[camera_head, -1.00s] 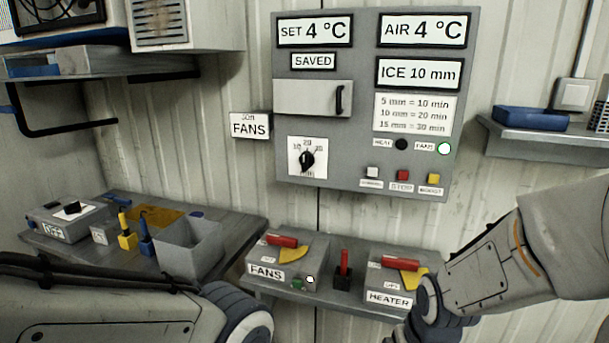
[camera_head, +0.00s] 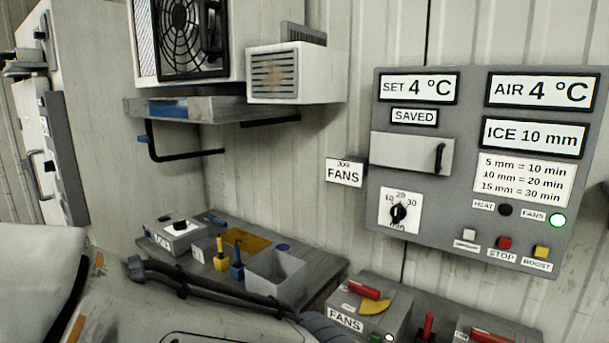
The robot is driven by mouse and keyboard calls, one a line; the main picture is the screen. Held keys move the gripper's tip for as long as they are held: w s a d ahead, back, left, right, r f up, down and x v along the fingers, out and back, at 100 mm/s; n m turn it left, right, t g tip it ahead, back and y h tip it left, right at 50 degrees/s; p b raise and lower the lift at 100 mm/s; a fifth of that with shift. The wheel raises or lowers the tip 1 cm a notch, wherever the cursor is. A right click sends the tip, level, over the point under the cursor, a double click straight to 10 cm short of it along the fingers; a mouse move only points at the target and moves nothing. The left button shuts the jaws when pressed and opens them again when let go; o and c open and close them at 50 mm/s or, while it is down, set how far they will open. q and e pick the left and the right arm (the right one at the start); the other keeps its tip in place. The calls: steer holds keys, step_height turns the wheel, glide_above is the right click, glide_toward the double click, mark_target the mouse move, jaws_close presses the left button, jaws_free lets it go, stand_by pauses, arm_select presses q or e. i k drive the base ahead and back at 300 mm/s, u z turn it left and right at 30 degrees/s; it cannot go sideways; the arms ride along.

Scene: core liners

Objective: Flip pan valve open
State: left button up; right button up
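I see no thing labelled as a pan valve. A grey box (camera_head: 175,237) with a black knob on a white plate stands on the left low shelf; its small label is hard to read. The FANS box (camera_head: 368,306) has a red handle (camera_head: 363,288) over a yellow sector. Another box (camera_head: 484,331) with a red handle is cut off at the bottom edge. My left arm crosses the lower left in front of the shelf, and its gripper is outside the picture. My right arm and gripper are not in view.
A grey control panel (camera_head: 385,151) with displays, a dial and buttons hangs on the right wall. An open grey bin (camera_head: 275,275) stands on the low shelf.

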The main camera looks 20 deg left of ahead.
mark_target(145, 138)
steer(key=u, duration=1.85)
steer(key=i, duration=1.35)
steer(key=u, duration=0.35)
